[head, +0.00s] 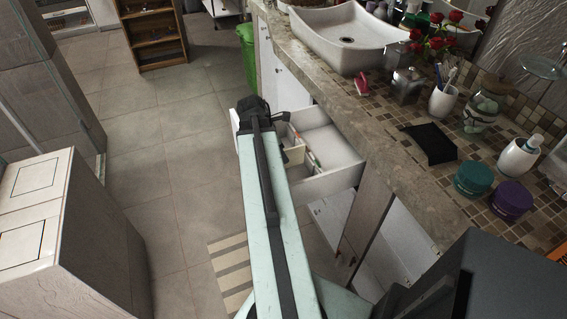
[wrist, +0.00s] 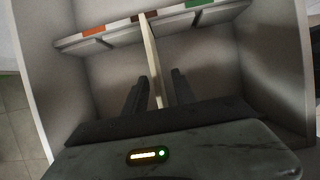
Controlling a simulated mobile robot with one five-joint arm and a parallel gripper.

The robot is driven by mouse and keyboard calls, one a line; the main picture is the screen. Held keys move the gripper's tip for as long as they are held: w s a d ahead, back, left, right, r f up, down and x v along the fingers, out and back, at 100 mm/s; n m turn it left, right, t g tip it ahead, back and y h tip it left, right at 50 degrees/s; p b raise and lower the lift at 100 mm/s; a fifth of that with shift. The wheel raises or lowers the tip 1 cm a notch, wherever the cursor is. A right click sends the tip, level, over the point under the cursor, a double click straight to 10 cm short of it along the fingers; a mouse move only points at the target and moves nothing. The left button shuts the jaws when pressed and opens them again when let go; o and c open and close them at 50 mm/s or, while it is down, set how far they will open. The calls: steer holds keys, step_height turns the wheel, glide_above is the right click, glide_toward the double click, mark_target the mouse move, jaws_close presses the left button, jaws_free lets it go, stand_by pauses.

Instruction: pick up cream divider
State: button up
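The cream divider (wrist: 152,58) is a thin upright panel inside the open white drawer (head: 335,181). In the wrist view it runs up to a pale crosswise strip (wrist: 115,38) with orange, brown and green patches. My gripper (wrist: 158,88) is down in the drawer with its two dark fingers apart, one on each side of the divider. A gap shows on the right finger's side; whether the left finger touches the divider I cannot tell. The divider's lower part is hidden behind my gripper's body. In the head view my arm covers much of the drawer's left side.
The drawer walls (wrist: 275,60) stand close around my gripper. Above the drawer is a stone counter (head: 345,84) with a white sink (head: 322,35), a black tray (head: 430,143) and teal and purple jars.

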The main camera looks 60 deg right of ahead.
mark_target(289, 167)
steer(key=b+x, duration=0.4)
steer(key=x, duration=0.1)
steer(key=shift+w+f+b, duration=0.2)
steer(key=shift+b, duration=0.1)
steer(key=shift+r, duration=0.2)
jaws_close()
stand_by(0.8)
